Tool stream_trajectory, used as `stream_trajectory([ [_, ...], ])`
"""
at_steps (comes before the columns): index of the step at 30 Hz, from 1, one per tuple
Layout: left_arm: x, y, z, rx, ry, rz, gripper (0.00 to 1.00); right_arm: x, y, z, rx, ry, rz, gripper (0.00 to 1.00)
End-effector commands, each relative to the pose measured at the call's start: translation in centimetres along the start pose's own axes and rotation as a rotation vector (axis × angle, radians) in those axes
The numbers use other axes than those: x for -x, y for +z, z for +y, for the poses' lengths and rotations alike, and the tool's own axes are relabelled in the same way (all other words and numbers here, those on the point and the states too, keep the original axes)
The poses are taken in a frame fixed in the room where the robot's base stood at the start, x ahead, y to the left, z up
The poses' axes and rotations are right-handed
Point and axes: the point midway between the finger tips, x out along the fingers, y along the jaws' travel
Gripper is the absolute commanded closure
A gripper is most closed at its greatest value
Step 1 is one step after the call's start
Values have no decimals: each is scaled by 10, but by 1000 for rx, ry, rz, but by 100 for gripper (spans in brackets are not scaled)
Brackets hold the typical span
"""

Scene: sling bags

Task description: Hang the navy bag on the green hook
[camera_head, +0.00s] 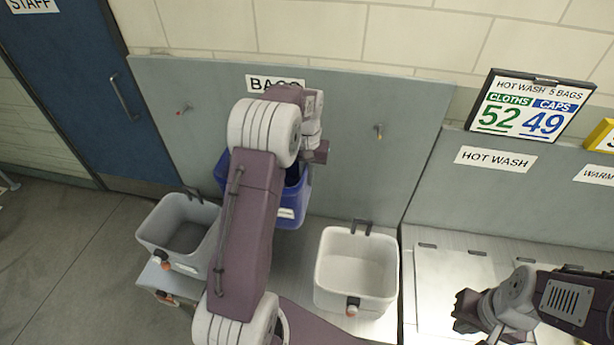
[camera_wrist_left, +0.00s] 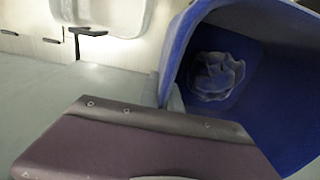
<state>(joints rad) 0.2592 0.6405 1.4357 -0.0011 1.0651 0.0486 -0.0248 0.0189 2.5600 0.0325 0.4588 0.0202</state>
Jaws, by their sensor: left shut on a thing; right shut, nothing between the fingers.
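The navy bag (camera_head: 292,212) is a deep blue, open-topped container with a white label, in front of the grey panel and partly behind my left arm. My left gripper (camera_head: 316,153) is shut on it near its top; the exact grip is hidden. In the left wrist view the bag (camera_wrist_left: 180,75) opens toward the camera, with a crumpled item (camera_wrist_left: 217,76) inside. No green hook can be made out; my left arm covers the panel's middle. Whether the bag touches a hook cannot be told. My right gripper (camera_head: 470,312) is shut and empty at the lower right.
A grey bin (camera_head: 158,228) and a white bin (camera_head: 328,290) stand below. A blue door (camera_head: 75,75) is at far left.

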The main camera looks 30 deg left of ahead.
Motion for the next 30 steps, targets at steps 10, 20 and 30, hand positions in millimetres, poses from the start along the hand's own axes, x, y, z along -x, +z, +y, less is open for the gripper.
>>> stream_trajectory([
  [10,0,0,0,0,0,1,67,0,0,0,0,0,0,100],
  [20,26,-1,0,0,0,6,67,-14,1,0,0,0,0,100],
  [30,88,0,0,0,0,3,67,-21,2,0,0,0,0,100],
])
